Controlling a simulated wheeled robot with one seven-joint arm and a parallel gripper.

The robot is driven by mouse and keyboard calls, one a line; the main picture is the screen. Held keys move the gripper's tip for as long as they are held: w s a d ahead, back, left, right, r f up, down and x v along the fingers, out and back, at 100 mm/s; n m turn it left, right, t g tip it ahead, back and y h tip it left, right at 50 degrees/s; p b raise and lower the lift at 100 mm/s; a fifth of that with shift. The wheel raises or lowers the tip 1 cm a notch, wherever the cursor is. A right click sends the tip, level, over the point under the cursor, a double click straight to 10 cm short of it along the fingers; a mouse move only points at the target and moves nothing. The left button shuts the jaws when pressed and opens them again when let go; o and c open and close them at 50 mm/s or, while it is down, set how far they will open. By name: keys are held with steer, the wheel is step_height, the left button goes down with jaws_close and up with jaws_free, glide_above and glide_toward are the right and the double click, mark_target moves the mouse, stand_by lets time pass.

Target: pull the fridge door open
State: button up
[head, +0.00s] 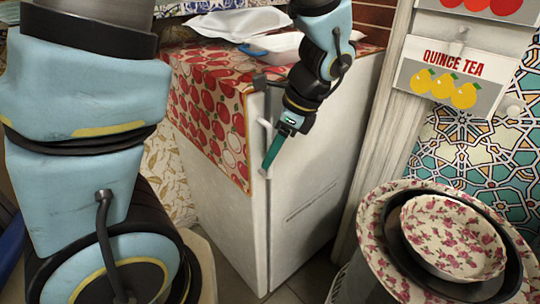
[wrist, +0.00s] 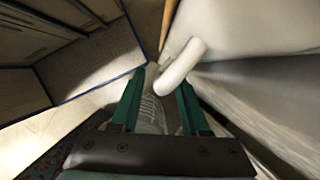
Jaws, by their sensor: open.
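The small white fridge (head: 305,215) stands in the middle of the head view, and its door looks closed. A white handle (head: 264,124) shows by the front vertical edge, partly hidden by my gripper. My gripper (head: 270,165) is at that edge, with its teal fingers pointing down and left. In the wrist view the curved white handle (wrist: 185,62) extends from the fridge (wrist: 235,30). Its near end lies between the tips of my open gripper (wrist: 161,80), closer to the right finger. I cannot tell whether a finger touches it.
A red apple-print cloth (head: 210,95) covers the fridge top, with white trays (head: 235,24) on it. A wooden post (head: 380,130) stands to the right. Flowered bowls (head: 452,238) sit at the lower right. The wrist view shows wooden cabinets (wrist: 45,40) at left.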

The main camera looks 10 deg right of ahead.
steer(key=shift+w+a+f, duration=0.15)
steer(key=shift+a+f, duration=0.1)
steer(key=shift+f, duration=0.4)
steer(key=shift+c, duration=0.3)
jaws_close()
stand_by(0.7)
